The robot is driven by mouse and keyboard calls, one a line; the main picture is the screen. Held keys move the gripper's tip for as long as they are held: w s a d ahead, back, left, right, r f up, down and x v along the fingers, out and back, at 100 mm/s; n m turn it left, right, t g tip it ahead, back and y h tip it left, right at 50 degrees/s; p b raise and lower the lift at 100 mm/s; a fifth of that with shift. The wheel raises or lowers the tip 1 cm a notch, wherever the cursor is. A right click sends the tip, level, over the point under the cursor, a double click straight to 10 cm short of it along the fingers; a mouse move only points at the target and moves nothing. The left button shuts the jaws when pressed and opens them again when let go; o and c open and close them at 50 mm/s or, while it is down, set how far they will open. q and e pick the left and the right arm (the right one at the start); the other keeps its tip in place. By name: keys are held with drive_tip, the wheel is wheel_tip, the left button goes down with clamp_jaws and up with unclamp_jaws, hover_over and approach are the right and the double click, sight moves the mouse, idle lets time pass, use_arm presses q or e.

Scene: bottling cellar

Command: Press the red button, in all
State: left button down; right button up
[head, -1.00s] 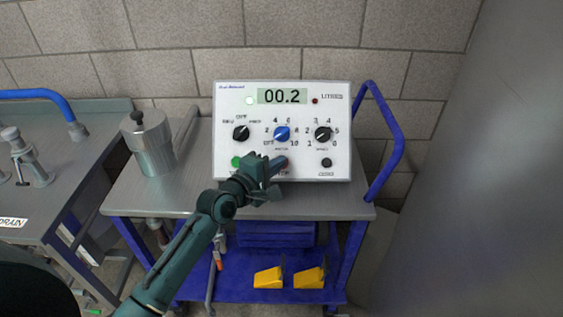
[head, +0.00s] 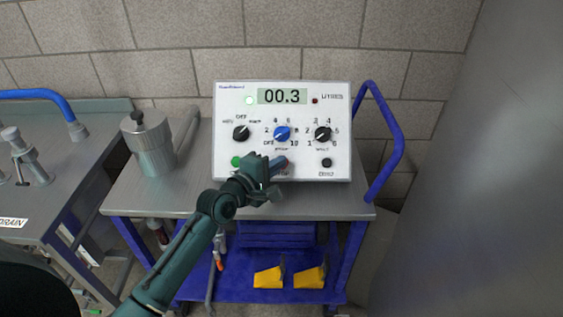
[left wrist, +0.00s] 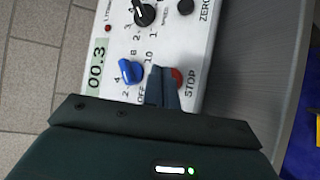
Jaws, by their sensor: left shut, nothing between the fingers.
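A white control box (head: 228,115) stands on a grey-topped blue cart, its display reading 00.3. Its red button (left wrist: 177,78), marked STOP, shows in the left wrist view beside my fingertips; in the head view it is mostly hidden behind my gripper. My left gripper (head: 279,163) is shut and empty, its tips in front of the box's lower edge at the button. In the left wrist view my shut fingers (left wrist: 160,85) lie next to the button; I cannot tell whether they touch it. A green button (head: 236,161) is to the left. My right gripper is not in view.
A metal canister (head: 150,145) stands left on the cart (head: 190,195). A blue handle (head: 397,140) rises at right.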

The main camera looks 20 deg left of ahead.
use_arm(q)
drive_tip(key=shift+f, duration=0.1)
drive_tip(key=shift+w+a+f, duration=0.1)
drive_tip(key=shift+w+f, duration=0.1)
drive_tip(key=shift+w, duration=0.1)
drive_tip(key=shift+w+a+f+b, duration=0.1)
drive_tip(key=shift+w+f+b, duration=0.25)
drive_tip(key=shift+b, duration=0.2)
idle(0.7)
drive_tip(key=shift+r, duration=0.15)
drive_tip(key=shift+s+d+r+p, duration=0.2)
drive_tip(key=shift+s+r+p, duration=0.4)
drive_tip(key=shift+p, duration=0.55)
drive_tip(key=shift+f, duration=0.15)
drive_tip(key=shift+s, duration=0.1)
